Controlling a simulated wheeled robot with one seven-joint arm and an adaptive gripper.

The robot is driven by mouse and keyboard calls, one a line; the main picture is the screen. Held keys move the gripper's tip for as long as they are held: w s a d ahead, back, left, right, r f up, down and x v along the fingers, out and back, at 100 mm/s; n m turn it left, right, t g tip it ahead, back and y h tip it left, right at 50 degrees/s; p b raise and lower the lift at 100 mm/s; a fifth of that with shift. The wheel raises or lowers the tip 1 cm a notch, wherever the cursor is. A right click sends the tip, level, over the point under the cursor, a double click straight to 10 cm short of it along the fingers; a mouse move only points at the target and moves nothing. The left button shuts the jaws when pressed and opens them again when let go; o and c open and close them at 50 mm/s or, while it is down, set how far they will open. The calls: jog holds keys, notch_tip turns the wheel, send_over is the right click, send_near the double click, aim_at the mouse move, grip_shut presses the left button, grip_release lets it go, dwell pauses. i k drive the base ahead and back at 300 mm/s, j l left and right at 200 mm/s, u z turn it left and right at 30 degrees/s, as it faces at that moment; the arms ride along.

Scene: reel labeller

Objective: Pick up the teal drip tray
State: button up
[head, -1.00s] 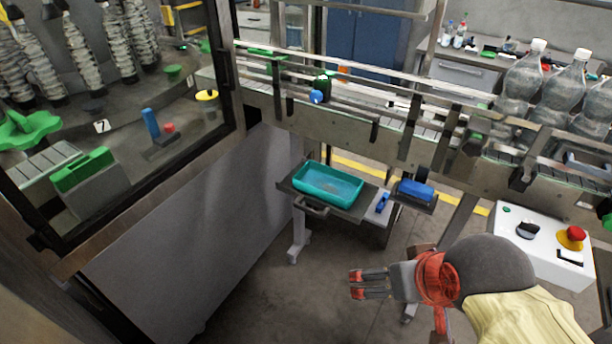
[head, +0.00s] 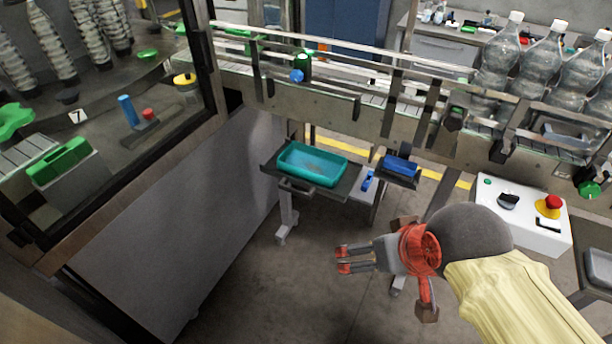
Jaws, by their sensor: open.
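The teal drip tray (head: 312,176) is a shallow rectangular tray with rounded corners. It sits on a dark metal shelf (head: 273,172) with a front handle, below the conveyor.
Right of the tray are a small blue-and-white item (head: 367,182) and a blue block (head: 400,165) on a small shelf. The conveyor (head: 330,108) runs above. A white control box (head: 520,215) with a red button stands right. A grey cabinet (head: 190,240) stands left. Floor between is clear.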

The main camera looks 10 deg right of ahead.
aim_at(319, 166)
jog(key=i+j, duration=0.45)
jog(key=i, duration=0.15)
jog(key=i+j, duration=0.45)
jog(key=i, duration=0.15)
jog(key=l+z, duration=0.05)
